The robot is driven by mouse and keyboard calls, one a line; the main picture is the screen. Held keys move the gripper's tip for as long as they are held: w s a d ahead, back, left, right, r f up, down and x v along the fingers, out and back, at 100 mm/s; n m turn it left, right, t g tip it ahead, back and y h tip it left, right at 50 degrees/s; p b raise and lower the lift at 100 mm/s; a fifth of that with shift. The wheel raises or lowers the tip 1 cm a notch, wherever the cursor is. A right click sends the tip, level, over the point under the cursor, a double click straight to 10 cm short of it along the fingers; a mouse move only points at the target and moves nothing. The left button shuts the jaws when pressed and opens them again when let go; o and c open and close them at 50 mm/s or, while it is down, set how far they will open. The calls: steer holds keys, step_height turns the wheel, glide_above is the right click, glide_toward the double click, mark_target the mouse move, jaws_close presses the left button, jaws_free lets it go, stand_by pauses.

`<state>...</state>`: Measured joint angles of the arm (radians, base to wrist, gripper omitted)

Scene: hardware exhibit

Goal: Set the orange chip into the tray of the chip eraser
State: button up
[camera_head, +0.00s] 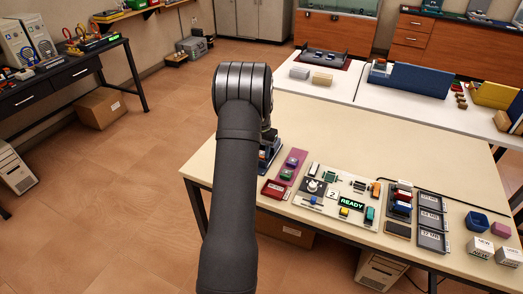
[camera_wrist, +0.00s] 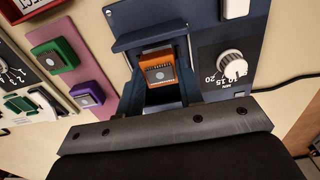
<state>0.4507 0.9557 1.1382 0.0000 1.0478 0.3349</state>
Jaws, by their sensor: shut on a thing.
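The orange chip (camera_wrist: 158,68) shows in the wrist view, square with a grey window on its face. My gripper (camera_wrist: 160,84) is shut on it, one finger on each side. The chip is over the tray opening of the chip eraser (camera_wrist: 203,38), a dark blue box with a white-marked dial. I cannot tell whether the chip touches the tray floor. The tray is mostly hidden behind the chip and fingers. In the head view a bit of the eraser (camera_head: 268,153) shows beside my arm, which hides my gripper and the chip.
A purple strip (camera_wrist: 72,74) beside the eraser bears a green chip (camera_wrist: 54,56) and a purple chip (camera_wrist: 91,95). A board with a READY display (camera_head: 352,203), label trays (camera_head: 432,220) and boxes (camera_head: 480,247) stand to the right. The table's back part (camera_head: 340,125) is clear.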

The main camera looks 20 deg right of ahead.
steer(key=shift+f, duration=0.4)
stand_by(0.3)
steer(key=o, duration=1.3)
steer(key=shift+r, duration=0.1)
steer(key=shift+r, duration=3.7)
steer(key=shift+f, duration=0.15)
step_height(320, 180, down, 7)
steer(key=shift+f, duration=0.15)
